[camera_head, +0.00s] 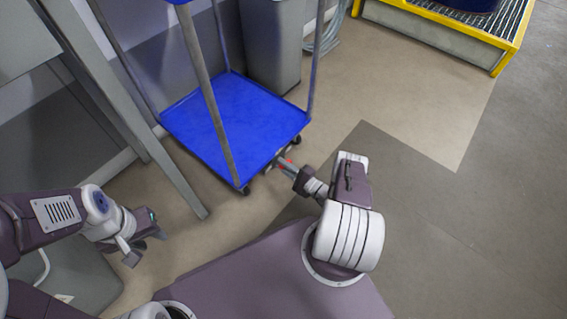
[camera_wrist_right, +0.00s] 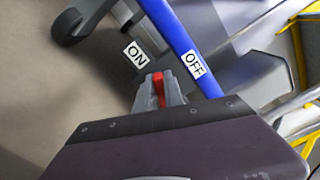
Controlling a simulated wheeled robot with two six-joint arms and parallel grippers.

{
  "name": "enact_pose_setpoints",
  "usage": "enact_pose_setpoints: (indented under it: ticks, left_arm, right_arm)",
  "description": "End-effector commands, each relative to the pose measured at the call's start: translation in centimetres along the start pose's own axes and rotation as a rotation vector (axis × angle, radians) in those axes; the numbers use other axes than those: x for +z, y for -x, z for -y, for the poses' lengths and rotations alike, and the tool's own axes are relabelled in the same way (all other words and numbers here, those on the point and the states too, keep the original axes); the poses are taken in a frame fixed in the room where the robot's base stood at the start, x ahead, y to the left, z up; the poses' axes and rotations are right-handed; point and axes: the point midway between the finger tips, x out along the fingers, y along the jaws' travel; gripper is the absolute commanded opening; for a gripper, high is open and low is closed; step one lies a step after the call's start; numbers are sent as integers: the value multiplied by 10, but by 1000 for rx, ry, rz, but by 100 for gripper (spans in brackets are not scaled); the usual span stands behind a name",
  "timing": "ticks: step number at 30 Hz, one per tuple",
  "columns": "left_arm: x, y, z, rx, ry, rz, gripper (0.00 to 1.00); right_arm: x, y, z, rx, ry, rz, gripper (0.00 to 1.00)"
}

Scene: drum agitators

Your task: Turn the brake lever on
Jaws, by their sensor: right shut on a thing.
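The red brake lever (camera_wrist_right: 158,88) is at the edge of the blue cart (camera_head: 235,125). In the right wrist view it sits between my right gripper's fingers, below an ON label (camera_wrist_right: 135,56) and an OFF label (camera_wrist_right: 194,64). A small bit of red also shows by my right gripper (camera_head: 285,161) in the head view. My right gripper is shut on the lever, and its fingers hide part of it. My left gripper (camera_head: 146,246) is at the lower left, empty and away from the cart, with its fingers apart.
The cart has upright grey poles and black wheels (camera_head: 245,190). A grey bin (camera_head: 272,45) stands behind it. A grey table frame (camera_head: 135,120) is to its left. A yellow-edged grated platform (camera_head: 440,30) is at the top right. The floor on the right is clear.

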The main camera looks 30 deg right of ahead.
Motion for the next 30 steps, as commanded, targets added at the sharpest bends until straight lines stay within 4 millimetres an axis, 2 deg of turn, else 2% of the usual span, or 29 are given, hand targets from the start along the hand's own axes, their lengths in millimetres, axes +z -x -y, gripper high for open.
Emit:
enact_pose_setpoints:
  ticks: [6,15,30]
  left_arm:
    - [-1,7,0,0,0,0,36]
    - [-1,12,0,0,0,0,36]
    - [-1,14,0,0,0,0,36]
  right_arm:
    - [0,0,-3,1,179,-1,0]
    - [-1,0,-6,0,360,-1,0]
    - [-2,0,-8,1,452,-1,0]
